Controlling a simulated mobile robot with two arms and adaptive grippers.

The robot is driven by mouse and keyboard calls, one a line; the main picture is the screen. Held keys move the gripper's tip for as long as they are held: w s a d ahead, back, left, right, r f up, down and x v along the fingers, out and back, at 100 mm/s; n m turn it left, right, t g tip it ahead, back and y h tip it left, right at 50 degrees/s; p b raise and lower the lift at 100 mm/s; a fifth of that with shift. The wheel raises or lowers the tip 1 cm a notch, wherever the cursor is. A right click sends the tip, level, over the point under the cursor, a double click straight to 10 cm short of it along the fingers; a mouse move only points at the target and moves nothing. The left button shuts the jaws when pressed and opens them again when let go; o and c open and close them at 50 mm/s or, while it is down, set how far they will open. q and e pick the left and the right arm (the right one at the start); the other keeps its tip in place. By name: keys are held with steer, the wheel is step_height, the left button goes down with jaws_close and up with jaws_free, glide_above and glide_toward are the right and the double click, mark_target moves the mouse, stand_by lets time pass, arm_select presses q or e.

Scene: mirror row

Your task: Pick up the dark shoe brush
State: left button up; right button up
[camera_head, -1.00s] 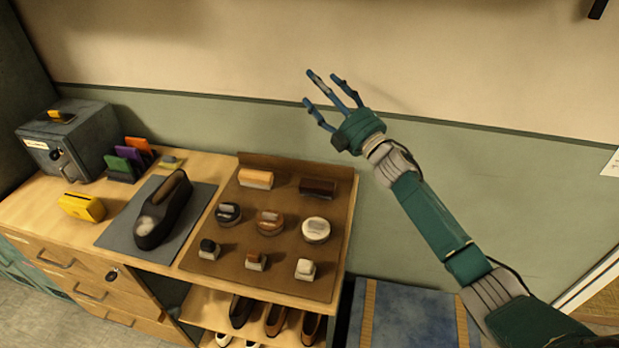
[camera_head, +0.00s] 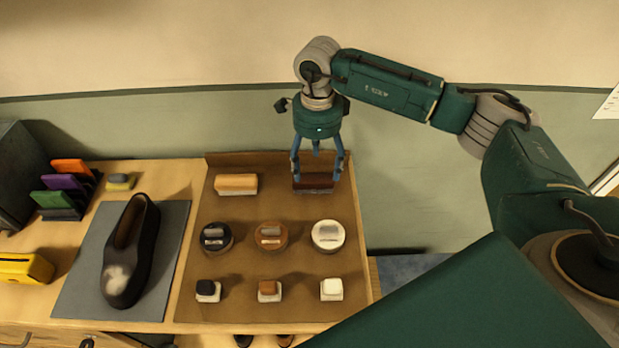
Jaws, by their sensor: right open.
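The dark shoe brush (camera_head: 312,182) lies at the back right of the brown tray (camera_head: 250,268). It is a dark brown block, partly hidden behind my gripper's fingers. My right gripper (camera_head: 318,176) points down with its fingers open around or just above the brush; I cannot tell whether they touch it. My left gripper is not in view.
A light brush (camera_head: 236,184) lies to the left on the tray. A black shoe (camera_head: 130,255) rests on a grey mat (camera_head: 75,290). The wall is close behind.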

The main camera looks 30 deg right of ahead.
mark_target(313, 180)
steer(key=shift+f, duration=0.95)
steer(key=f+p, duration=0.2)
steer(key=f, duration=0.1)
steer(key=f+p, duration=0.1)
steer(key=f, duration=0.1)
steer(key=shift+w+a, duration=0.25)
steer(key=shift+w, duration=0.1)
steer(key=shift+f, duration=0.25)
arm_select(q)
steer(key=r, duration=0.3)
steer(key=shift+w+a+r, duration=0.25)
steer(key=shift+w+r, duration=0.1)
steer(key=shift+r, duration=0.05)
arm_select(e)
steer(key=c, duration=1.3)
